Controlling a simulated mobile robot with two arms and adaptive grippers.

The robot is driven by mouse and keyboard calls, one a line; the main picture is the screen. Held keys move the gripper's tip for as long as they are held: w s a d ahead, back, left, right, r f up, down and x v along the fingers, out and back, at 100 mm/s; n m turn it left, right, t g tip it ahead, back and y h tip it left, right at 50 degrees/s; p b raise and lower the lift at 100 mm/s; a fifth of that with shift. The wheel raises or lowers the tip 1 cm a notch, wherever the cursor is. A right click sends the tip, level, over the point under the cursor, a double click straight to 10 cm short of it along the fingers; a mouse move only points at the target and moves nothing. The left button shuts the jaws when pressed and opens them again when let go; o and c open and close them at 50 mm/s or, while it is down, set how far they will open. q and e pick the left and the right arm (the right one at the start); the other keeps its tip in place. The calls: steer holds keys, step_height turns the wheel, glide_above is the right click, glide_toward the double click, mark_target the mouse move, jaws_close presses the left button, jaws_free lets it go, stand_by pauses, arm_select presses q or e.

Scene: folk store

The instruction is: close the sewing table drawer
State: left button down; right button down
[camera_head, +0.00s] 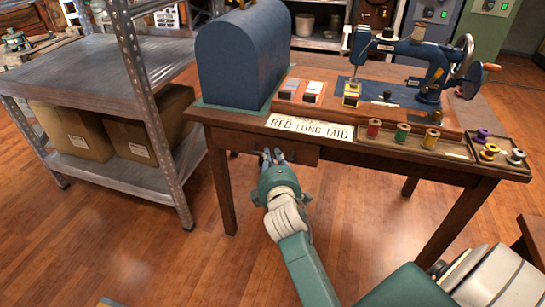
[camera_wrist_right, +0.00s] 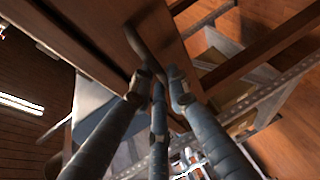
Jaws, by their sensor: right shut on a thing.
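The sewing table (camera_head: 350,150) is dark brown wood, with a drawer front (camera_head: 300,151) under its top at the left. How far the drawer stands out is hard to tell from above. My right gripper (camera_head: 272,157) reaches up from below to this drawer front. In the right wrist view, its grey fingers (camera_wrist_right: 157,83) close at a dark curved handle (camera_wrist_right: 140,46) on the brown drawer panel (camera_wrist_right: 172,42). The gripper is shut on the handle; the exact contact is partly hidden by the fingers. My left gripper is not in view.
On the table stand a blue domed cover (camera_head: 240,55), a blue sewing machine (camera_head: 425,60), a lettered card (camera_head: 312,129) and a tray of thread spools (camera_head: 415,143). A metal shelf (camera_head: 85,75) with cardboard boxes stands left. Open wooden floor (camera_head: 130,235) lies in front.

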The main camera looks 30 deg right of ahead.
steer(key=w+d, duration=0.1)
steer(key=w+d+p, duration=0.1)
steer(key=d, duration=0.1)
steer(key=shift+w+d+r, duration=0.1)
steer(key=shift+w+d, duration=0.05)
steer(key=shift+w, duration=0.15)
steer(key=c, duration=2.1)
jaws_free()
steer(key=o, duration=0.4)
steer(key=shift+w, duration=0.15)
steer(key=shift+o, duration=0.2)
steer(key=v, duration=1.2)
